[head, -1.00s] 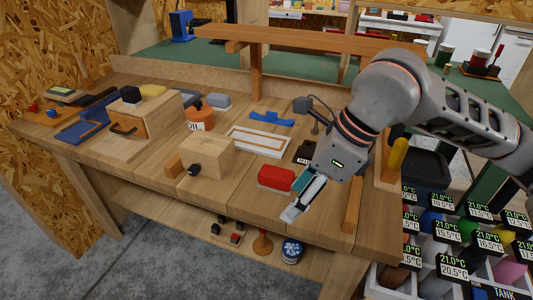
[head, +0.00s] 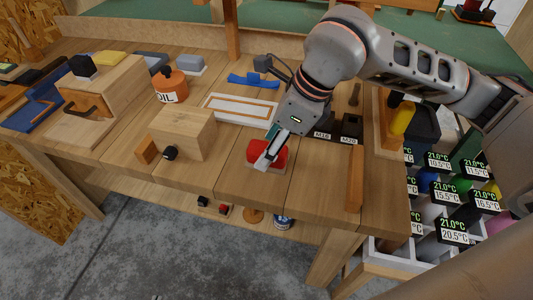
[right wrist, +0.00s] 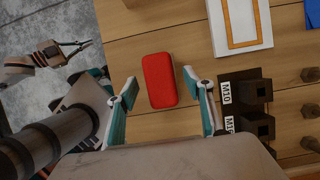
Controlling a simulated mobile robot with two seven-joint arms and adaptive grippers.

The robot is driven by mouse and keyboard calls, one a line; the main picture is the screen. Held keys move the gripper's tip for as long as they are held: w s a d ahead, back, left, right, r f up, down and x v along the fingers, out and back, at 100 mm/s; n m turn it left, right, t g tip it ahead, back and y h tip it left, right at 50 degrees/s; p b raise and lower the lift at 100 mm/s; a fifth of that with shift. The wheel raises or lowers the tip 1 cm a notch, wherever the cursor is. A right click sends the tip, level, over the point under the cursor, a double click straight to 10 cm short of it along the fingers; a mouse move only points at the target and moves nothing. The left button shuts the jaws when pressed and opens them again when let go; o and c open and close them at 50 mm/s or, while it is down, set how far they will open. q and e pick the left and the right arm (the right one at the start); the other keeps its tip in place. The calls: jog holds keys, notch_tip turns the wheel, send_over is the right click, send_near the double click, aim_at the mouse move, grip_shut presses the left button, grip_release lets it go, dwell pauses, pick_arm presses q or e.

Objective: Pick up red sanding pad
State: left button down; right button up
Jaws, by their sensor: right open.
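The red sanding pad (head: 281,154) lies on the plank bench near its front edge, partly hidden by my right gripper (head: 268,158) in the head view. In the right wrist view the pad (right wrist: 159,80) is a red rounded block lying between the two fingers of my right gripper (right wrist: 160,79). Those fingers are open, one on each side, with a gap of bare wood to the pad. My left gripper (right wrist: 80,47) shows small at the left of the right wrist view, over the floor and away from the pad; its jaw state is unclear.
Dark holders labelled M10 (right wrist: 245,92) stand beside the right finger. A white tray (head: 213,104) lies behind the pad. A wooden block with a black knob (head: 190,131) stands to the left, and a wooden strip (head: 355,180) to the right.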

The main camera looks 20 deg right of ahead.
jog(key=shift+a+f, duration=0.15)
jog(key=shift+f, duration=0.45)
jog(key=shift+w+f, duration=0.1)
jog(key=shift+w, duration=0.05)
jog(key=c, duration=1.3)
pick_arm(q)
jog(key=shift+w+a+r, duration=0.1)
jog(key=shift+w+a, duration=0.05)
jog(key=shift+w, duration=0.15)
pick_arm(e)
jog(key=shift+c, duration=0.2)
